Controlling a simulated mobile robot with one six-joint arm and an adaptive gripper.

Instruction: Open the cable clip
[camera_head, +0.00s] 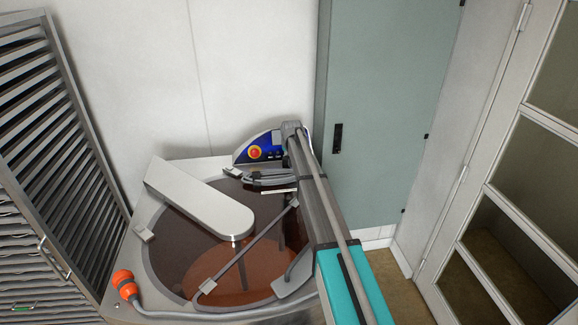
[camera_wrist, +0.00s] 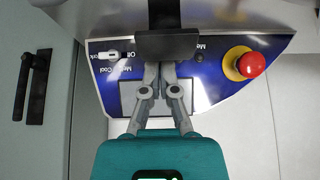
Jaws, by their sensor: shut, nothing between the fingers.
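My gripper (camera_wrist: 160,66) is shut and empty in the wrist view, its two grey fingers together in front of the blue control panel (camera_wrist: 108,76). A dark block (camera_wrist: 168,45) on a dark vertical bar covers the fingertips; I cannot tell whether they touch it. No part is clearly recognisable as the cable clip. In the head view, a grey cable (camera_head: 230,313) runs from an orange plug (camera_head: 125,284) along the front of the tempering bowl machine. My arm covers the cable's right end there, and my fingers cannot be made out.
A red stop button (camera_wrist: 251,65) sits on the panel, right of my fingers in the wrist view. The bowl (camera_head: 170,255) holds brown chocolate beneath a light spout (camera_head: 200,198). A green-grey cabinet door (camera_head: 375,90) stands behind right, and a slatted rack (camera_head: 45,150) at left.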

